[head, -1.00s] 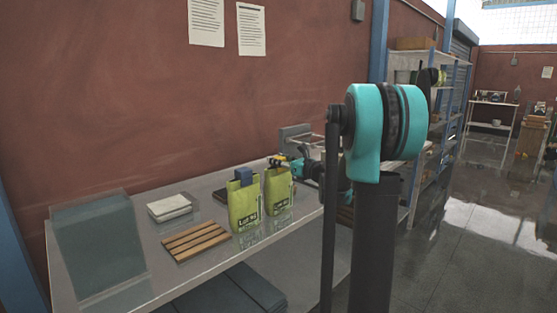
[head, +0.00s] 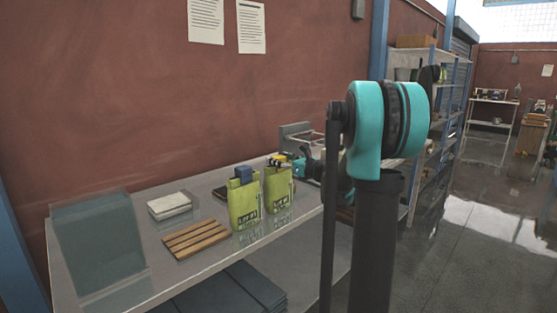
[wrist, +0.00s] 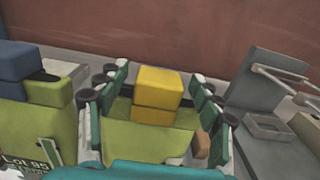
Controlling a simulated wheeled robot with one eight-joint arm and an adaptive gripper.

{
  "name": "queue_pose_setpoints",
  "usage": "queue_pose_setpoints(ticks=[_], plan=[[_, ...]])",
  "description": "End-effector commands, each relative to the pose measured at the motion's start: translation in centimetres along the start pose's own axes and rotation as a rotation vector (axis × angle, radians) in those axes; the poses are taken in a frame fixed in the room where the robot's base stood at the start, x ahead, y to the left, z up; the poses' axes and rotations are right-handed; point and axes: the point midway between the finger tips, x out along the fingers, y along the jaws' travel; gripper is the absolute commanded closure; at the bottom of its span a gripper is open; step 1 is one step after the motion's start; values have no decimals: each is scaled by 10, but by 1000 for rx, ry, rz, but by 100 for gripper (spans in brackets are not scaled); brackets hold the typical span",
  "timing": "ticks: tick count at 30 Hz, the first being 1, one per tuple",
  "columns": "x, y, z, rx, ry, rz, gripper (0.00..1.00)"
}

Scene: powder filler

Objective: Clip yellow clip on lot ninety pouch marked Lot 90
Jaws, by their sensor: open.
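The yellow clip (wrist: 157,95) sits at the top edge of a lime-green pouch (wrist: 150,138) in the wrist view. My gripper (wrist: 158,100) is open, with one finger on each side of the clip and small gaps between. In the head view the yellow clip (head: 277,161) is on top of the right pouch (head: 278,190), with my gripper (head: 296,165) at its upper right. That pouch's label is too small to read surely. The left pouch (head: 244,203) carries a blue clip (head: 243,174); its label reads Lot 95 in the wrist view (wrist: 30,130). Both pouches stand upright.
A slatted wooden rack (head: 195,239), a white block on a tray (head: 170,206) and a clear greenish box (head: 98,245) lie to the left on the table. A grey device (wrist: 268,90) stands right of my gripper. The red wall is behind.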

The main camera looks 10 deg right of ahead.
Motion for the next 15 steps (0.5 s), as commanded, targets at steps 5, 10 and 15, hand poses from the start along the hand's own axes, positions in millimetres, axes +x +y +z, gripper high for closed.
queue_pose_setpoints(ticks=[5,10,15], plan=[[-32,-1,0,0,0,-4,34],[-68,-1,0,0,0,-4,34],[-95,0,0,0,0,-3,34]])
